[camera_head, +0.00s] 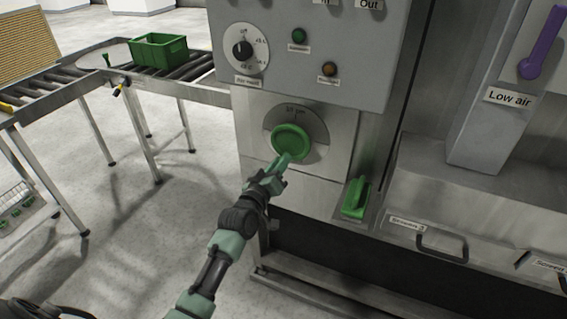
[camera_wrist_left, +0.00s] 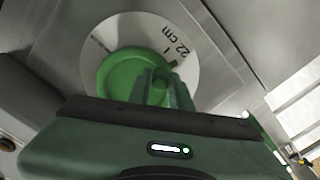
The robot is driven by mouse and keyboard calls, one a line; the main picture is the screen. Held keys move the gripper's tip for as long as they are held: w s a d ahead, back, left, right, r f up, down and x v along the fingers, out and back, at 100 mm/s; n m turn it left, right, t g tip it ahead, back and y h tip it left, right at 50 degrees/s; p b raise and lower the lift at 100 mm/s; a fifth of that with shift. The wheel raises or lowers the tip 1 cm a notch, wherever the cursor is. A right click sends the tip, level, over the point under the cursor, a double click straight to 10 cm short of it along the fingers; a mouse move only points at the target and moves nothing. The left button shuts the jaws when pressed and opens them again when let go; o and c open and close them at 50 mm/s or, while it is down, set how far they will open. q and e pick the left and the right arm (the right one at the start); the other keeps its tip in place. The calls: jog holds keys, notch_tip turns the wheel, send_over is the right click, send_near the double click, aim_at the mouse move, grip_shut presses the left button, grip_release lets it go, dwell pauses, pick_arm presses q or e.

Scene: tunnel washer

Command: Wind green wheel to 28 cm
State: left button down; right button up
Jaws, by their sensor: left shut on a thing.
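The green wheel (camera_head: 290,142) is round and sits on a pale dial plate on the front of the grey machine. In the left wrist view the wheel (camera_wrist_left: 116,74) lies before the white dial (camera_wrist_left: 117,31), which has "22 cm" printed on it beside a short dark mark. My left gripper (camera_head: 284,161) reaches up to the wheel's lower edge. In the wrist view its fingers (camera_wrist_left: 163,84) are shut on a small green knob on the wheel and hide part of it. My right gripper is not in view.
A green handle (camera_head: 356,198) sits to the lower right. A green crate (camera_head: 160,51) stands on a roller conveyor at left.

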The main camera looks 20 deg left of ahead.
pick_arm(q)
jog(key=shift+a+r+m, duration=0.2)
jog(key=shift+a+m, duration=0.35)
jog(key=shift+m, duration=0.25)
jog(key=shift+a+r, duration=0.1)
jog(key=shift+w+a+r+m+p, duration=0.1)
jog(key=shift+a+r+m+p, duration=0.2)
jog(key=shift+m, duration=0.5)
jog(key=shift+a+r+m+p, duration=0.15)
jog(key=shift+m+p, duration=0.15)
jog(key=shift+m, duration=0.5)
dwell(0.6)
jog(key=c, duration=1.3)
grip_release()
jog(key=shift+a+f, duration=0.1)
jog(key=shift+f, duration=0.1)
jog(key=shift+s+f, duration=0.1)
jog(key=shift+s, duration=0.15)
jog(key=s+b, duration=0.1)
jog(key=s, duration=0.6)
jog(key=shift+s+b, duration=0.2)
jog(key=shift+b, duration=0.2)
